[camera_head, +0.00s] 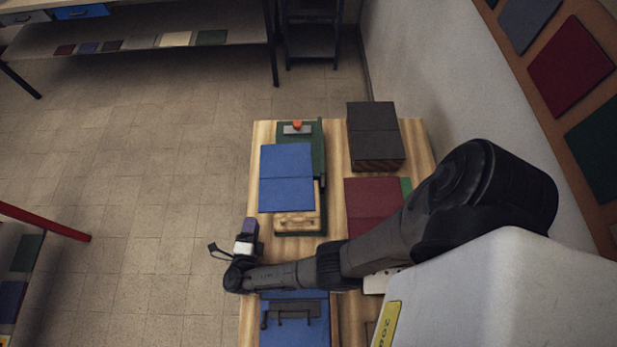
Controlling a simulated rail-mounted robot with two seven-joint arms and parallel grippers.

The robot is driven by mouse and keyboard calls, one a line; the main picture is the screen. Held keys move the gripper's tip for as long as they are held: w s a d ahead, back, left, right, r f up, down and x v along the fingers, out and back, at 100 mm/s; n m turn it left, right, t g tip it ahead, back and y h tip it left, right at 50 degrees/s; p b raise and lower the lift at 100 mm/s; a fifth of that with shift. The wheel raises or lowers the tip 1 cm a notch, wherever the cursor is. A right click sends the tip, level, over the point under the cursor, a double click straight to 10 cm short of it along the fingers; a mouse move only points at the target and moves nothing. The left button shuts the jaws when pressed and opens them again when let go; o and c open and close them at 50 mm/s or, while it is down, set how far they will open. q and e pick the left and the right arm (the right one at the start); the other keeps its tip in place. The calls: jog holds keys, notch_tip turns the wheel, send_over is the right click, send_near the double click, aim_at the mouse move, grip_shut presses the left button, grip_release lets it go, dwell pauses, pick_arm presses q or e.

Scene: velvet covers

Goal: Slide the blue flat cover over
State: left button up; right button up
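The blue flat cover (287,178) lies on the wooden table, over part of a light wooden box (298,222) whose near edge shows below it. A crease or seam crosses the cover's middle. My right arm comes in from the right and crosses the table. Its gripper (230,248) is at the table's left edge, nearer than the cover and apart from it. A purple and white part shows beside the gripper; I cannot tell what it is or whether the fingers are open. My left gripper is not in view.
Another blue piece with a dark handle-like part (292,317) lies at the near end. A green panel with an orange knob (298,128) is behind the cover. A black box (375,135) and a dark red cover (372,205) stand on the right.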

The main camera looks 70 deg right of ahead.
notch_tip(320, 180, up, 9)
jog(key=p, duration=0.4)
jog(key=s+d+r+m+g+y+p, duration=0.1)
jog(key=s+d+m+g+y+p, duration=0.15)
jog(key=s+m+y, duration=0.4)
jog(key=s+d+r+m+g+y+p, duration=0.1)
jog(key=s+d+r+m+p, duration=0.2)
jog(key=m, duration=0.7)
jog(key=s+a+r+m+y+p, duration=0.1)
jog(key=s+r+m+y+p, duration=0.2)
jog(key=r+m, duration=0.3)
jog(key=s+a+r+m+t+y+p, duration=0.1)
jog(key=s+r+m+y+p, duration=0.3)
jog(key=m, duration=0.5)
notch_tip(320, 180, up, 2)
jog(key=shift+s+a+r+m, duration=0.15)
jog(key=shift+s+a+m, duration=0.25)
jog(key=shift+s, duration=0.2)
jog(key=shift+y, duration=0.25)
jog(key=shift+a, duration=0.1)
